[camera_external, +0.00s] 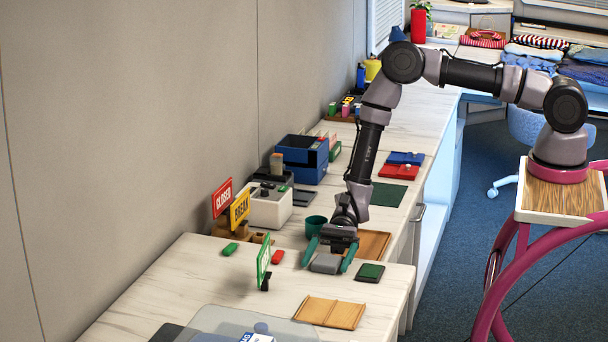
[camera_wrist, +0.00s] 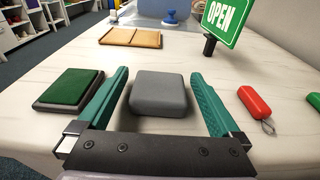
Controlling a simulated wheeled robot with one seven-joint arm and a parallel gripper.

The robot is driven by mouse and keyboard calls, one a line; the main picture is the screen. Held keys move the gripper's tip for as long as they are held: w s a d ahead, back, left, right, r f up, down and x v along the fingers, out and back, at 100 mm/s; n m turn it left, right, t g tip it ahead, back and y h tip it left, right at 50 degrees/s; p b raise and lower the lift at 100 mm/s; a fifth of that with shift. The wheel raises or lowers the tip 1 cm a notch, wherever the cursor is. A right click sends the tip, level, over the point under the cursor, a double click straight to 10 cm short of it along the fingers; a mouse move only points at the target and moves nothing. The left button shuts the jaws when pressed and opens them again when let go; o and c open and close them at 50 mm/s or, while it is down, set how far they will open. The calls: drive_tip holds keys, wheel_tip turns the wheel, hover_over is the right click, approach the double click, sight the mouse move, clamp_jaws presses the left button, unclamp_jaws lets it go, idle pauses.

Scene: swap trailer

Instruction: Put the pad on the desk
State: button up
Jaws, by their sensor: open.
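The desk (camera_external: 165,290) has a pale marble-like top. A dark, flat pad with a green top (camera_external: 370,272) lies on it to the right of my gripper; in the wrist view the pad (camera_wrist: 70,88) is at the left, outside the fingers. A grey rounded block (camera_external: 325,263) sits on the desk. It also shows in the wrist view (camera_wrist: 160,94), between my fingers with gaps on both sides. My gripper (camera_wrist: 159,76) is open, its teal fingers low over the desk on either side of the grey block. I cannot tell which item the task calls the pad.
A green OPEN sign (camera_external: 263,262) stands left of my gripper, with a red keyring-like item (camera_external: 277,257) nearby. A wooden folder-like board (camera_external: 330,312) lies in front. A teal cup (camera_external: 315,225) and a brown tray (camera_external: 374,245) are close behind.

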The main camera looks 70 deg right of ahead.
sight(326, 259)
drive_tip(key=c, duration=1.4)
drive_tip(key=shift+r, duration=0.5)
wheel_tip(326, 259, up, 9)
drive_tip(key=shift+w+d+f, duration=0.1)
drive_tip(key=shift+w+d, duration=0.05)
drive_tip(key=w+d+r+m+t+h, duration=0.35)
drive_tip(key=d+m+t, duration=0.2)
drive_tip(key=d, duration=0.25)
drive_tip(key=w+d+r+m+t+h, duration=0.2)
drive_tip(key=w+d+m+t, duration=0.2)
drive_tip(key=d+t, duration=0.35)
drive_tip(key=s+d+m+t+h, duration=0.25)
drive_tip(key=d+m+h, duration=0.7)
drive_tip(key=d, duration=1.05)
drive_tip(key=s+d+r+n+h, duration=0.1)
drive_tip(key=s+r, duration=0.1)
drive_tip(key=s, duration=0.3)
drive_tip(key=shift+t, duration=0.35)
drive_tip(key=a+f, duration=0.4)
drive_tip(key=f, duration=0.1)
drive_tip(key=s+a+f, duration=0.1)
drive_tip(key=a+f, duration=0.3)
drive_tip(key=f, duration=0.2)
drive_tip(key=a+f, duration=0.4)
drive_tip(key=f, duration=0.2)
drive_tip(key=shift+s+a+f, duration=0.15)
drive_tip(key=shift+a, duration=0.05)
drive_tip(key=shift+s+f, duration=0.1)
drive_tip(key=shift+f, duration=3.35)
